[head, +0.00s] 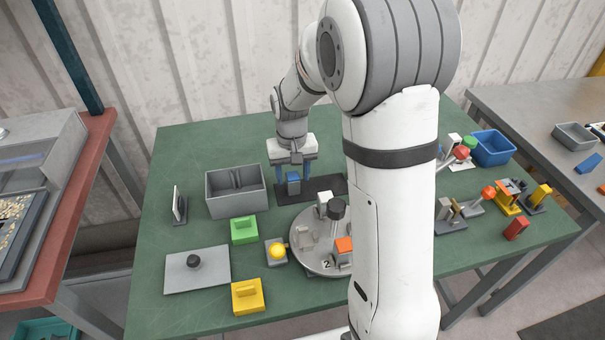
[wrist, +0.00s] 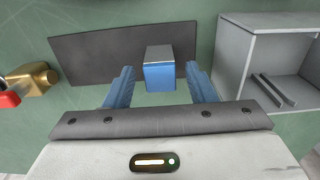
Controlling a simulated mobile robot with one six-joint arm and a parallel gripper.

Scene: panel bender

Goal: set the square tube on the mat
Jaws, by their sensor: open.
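A blue, square-sided piece with a grey top, which looks like the square tube (head: 293,186), stands upright at one end of the dark mat (head: 325,184). In the wrist view the tube (wrist: 159,74) stands near the edge of the mat (wrist: 95,55). My gripper (head: 293,178) is above the table with its blue fingers pointing down. In the wrist view my gripper (wrist: 160,72) is open, with one finger on each side of the tube and a gap on both sides. Part of the mat is hidden behind my arm in the head view.
A grey open bin (head: 236,204) stands close on the left of the mat; it also shows in the wrist view (wrist: 235,60). A round turntable (head: 315,255) is in front. A brass-coloured block (wrist: 35,80) is beyond the mat's other end. Much of the mat is bare.

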